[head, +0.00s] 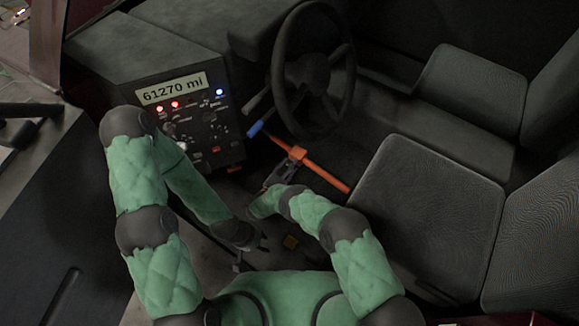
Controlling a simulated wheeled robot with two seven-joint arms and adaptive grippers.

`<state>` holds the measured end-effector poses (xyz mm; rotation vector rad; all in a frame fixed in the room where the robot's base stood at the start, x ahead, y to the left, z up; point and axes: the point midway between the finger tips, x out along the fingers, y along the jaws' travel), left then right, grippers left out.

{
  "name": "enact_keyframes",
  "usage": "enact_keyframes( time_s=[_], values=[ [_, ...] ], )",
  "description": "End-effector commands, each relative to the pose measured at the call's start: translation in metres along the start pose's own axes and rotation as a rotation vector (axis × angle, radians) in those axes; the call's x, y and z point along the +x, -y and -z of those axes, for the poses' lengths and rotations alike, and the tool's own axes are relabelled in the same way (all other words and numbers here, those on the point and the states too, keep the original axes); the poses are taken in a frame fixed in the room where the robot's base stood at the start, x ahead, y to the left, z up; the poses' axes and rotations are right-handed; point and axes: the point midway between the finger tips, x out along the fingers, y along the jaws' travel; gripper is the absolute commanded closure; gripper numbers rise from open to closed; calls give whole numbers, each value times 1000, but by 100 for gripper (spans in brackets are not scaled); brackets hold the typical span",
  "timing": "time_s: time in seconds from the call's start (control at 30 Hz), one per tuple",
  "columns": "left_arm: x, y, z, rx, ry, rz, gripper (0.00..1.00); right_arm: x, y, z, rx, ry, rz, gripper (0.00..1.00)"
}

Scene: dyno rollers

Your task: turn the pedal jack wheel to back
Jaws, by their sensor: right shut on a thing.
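The pedal jack (325,174) is an orange bar slanting from beside the steering column down to the front of the seat. It has a blue end (255,128) at the upper left and an orange bracket (297,153) midway. My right gripper (288,168) is at this bracket, shut on part of the jack. I cannot make out a separate wheel; the dark gripper may cover it. My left gripper (251,252) is lower, over the dark floor, apart from the jack. Its fingers look spread and empty.
The steering wheel (283,72) stands just above the jack. A panel box (180,114) with lights and a "61270 mi" display is to the left. The seat (425,215) bounds the right side.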

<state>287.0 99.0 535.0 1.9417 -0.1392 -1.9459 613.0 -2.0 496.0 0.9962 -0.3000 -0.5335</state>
Motion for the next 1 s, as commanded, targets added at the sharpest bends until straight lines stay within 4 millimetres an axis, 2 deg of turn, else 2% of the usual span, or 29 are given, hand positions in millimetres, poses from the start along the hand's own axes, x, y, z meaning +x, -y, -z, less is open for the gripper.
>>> enact_keyframes(
  time_s=[1.0],
  values=[
    [0, 0, 0, 0, 0, 0, 60, 4, 2, -4, 967, 19, -3, 82]
  ],
)
